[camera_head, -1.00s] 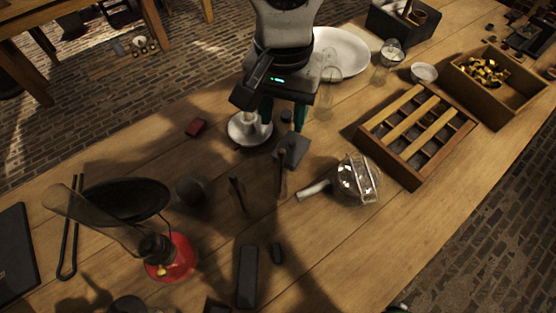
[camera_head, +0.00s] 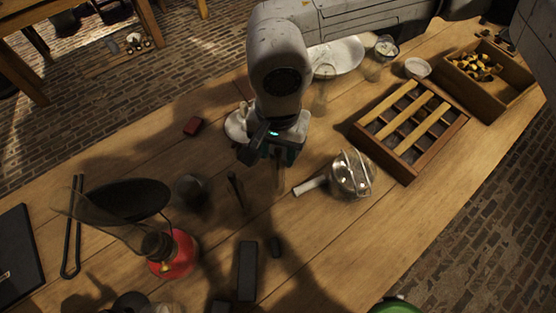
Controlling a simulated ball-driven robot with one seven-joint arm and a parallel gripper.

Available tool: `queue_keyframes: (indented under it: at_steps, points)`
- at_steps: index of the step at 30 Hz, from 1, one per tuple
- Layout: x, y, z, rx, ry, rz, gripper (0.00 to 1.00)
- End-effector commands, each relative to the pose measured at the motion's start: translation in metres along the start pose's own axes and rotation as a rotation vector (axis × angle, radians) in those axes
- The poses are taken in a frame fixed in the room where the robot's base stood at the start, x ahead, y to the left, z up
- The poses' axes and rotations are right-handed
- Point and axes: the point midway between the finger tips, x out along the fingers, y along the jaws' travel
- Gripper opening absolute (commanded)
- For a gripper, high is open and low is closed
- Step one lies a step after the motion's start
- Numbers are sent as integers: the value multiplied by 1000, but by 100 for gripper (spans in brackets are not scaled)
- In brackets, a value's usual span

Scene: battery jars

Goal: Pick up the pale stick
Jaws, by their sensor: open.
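A short pale stick (camera_head: 310,185) lies on the wooden table, its right end against or very near a clear glass flask (camera_head: 351,176). My gripper (camera_head: 274,158) points down over the table, a little left of and beyond the stick. It is open, and I see nothing held in it; my arm and the gripper body hide much of its fingers. A thin upright rod (camera_head: 279,182) shows dimly just below the gripper. A dark rod (camera_head: 236,190) stands to its left.
A slatted wooden rack (camera_head: 410,130) and an open wooden box (camera_head: 490,80) stand at the right. A red-based lamp (camera_head: 172,254) and a dark cup (camera_head: 191,191) stand at the left. Dark blocks (camera_head: 247,270) lie in front. A white plate (camera_head: 340,54) is behind my arm.

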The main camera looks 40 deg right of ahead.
Motion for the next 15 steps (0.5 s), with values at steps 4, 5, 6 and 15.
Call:
queue_keyframes:
  at_steps: [4, 5, 6, 15]
  points:
    - [0, 0, 0, 0, 0, 0, 41]
    - [0, 0, 0, 0, 0, 0, 38]
    - [0, 0, 0, 1, 0, 0, 34]
    - [0, 0, 0, 1, 0, 0, 5]
